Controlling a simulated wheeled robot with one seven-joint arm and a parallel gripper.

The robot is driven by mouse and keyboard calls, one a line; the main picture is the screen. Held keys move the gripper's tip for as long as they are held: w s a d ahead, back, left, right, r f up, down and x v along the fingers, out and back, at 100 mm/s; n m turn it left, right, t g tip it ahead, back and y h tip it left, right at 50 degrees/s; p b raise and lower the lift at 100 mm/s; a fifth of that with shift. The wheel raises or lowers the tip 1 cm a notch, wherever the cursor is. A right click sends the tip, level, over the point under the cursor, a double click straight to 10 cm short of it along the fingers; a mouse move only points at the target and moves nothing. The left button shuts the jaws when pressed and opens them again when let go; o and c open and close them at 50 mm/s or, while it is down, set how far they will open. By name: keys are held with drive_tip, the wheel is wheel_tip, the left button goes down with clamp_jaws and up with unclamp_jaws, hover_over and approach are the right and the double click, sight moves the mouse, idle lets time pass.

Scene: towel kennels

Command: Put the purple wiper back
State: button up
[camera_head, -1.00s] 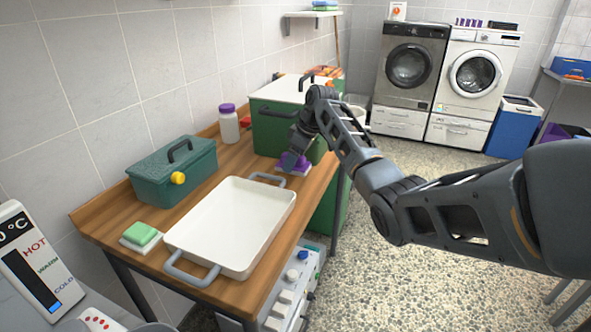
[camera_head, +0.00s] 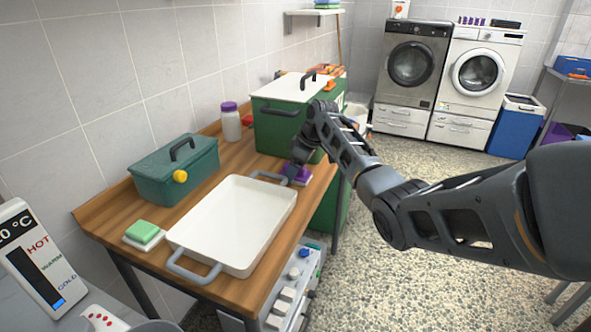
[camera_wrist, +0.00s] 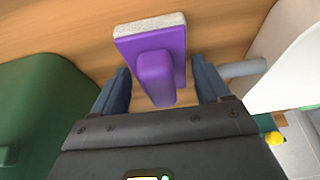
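The purple wiper (camera_head: 303,178) lies on the wooden table, between the far handle of the white tray and the green box. In the wrist view the wiper (camera_wrist: 178,45) shows a purple body with a raised purple handle and a pale pad along its far edge. My gripper (camera_head: 296,174) is low over the wiper. In the wrist view the fingers of my gripper (camera_wrist: 160,85) are apart, one on each side of the handle, with gaps visible between. In the head view my gripper partly hides the wiper.
The white tray (camera_head: 205,240) fills the near table. A large green box (camera_head: 280,130) with a white lid stands close behind the wiper. A teal toolbox (camera_head: 190,170), a purple-capped bottle (camera_head: 231,124) and a green sponge (camera_head: 142,231) are on the left.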

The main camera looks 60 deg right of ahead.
drive_tip(key=v, duration=1.2)
drive_tip(key=shift+b, duration=0.35)
